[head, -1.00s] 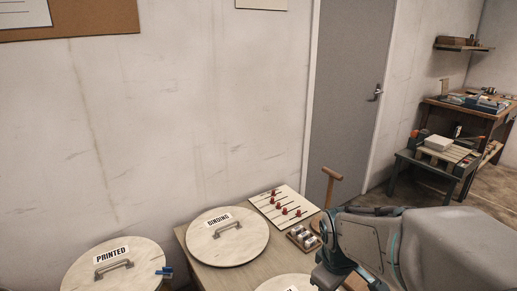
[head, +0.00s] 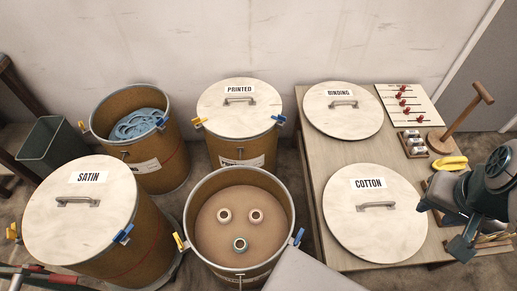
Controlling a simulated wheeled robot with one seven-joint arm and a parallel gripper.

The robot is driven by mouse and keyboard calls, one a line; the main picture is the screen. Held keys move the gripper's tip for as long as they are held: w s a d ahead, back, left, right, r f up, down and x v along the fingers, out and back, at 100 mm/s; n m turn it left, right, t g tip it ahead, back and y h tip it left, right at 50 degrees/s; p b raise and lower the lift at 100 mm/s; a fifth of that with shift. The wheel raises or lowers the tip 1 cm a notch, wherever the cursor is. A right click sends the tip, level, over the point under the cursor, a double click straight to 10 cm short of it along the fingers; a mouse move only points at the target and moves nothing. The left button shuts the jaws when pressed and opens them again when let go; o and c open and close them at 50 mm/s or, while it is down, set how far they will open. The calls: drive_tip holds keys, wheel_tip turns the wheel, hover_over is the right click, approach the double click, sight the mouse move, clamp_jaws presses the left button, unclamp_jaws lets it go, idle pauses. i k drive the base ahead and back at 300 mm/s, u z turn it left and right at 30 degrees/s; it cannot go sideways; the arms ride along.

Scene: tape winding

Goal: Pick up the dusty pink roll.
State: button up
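Three small rolls lie apart on the brown floor inside an open drum (head: 283,188) at the bottom middle of the head view. Two are pale, one at the left (head: 224,215) and one at the right (head: 256,215). The third is a teal roll (head: 239,244) nearer to me. Both pale ones look pinkish-cream, and I cannot tell which is the dusty pink one. My gripper (head: 444,227) is at the right, over the table's right side and well away from the drum. Its fingers look spread, with nothing seen between them.
Lidded drums labelled SATIN (head: 75,222) and PRINTED (head: 240,118) flank the open drum. Another drum (head: 165,165) holds blue material. The table (head: 310,165) bears BINDING (head: 343,115) and COTTON (head: 372,222) lids, a pegged board (head: 425,97) and a wooden stand (head: 462,118).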

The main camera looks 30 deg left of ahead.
sight(258, 221)
drive_tip(key=k, duration=0.45)
drive_tip(key=u, duration=1.6)
drive_tip(key=i, duration=0.25)
drive_tip(key=u, duration=0.05)
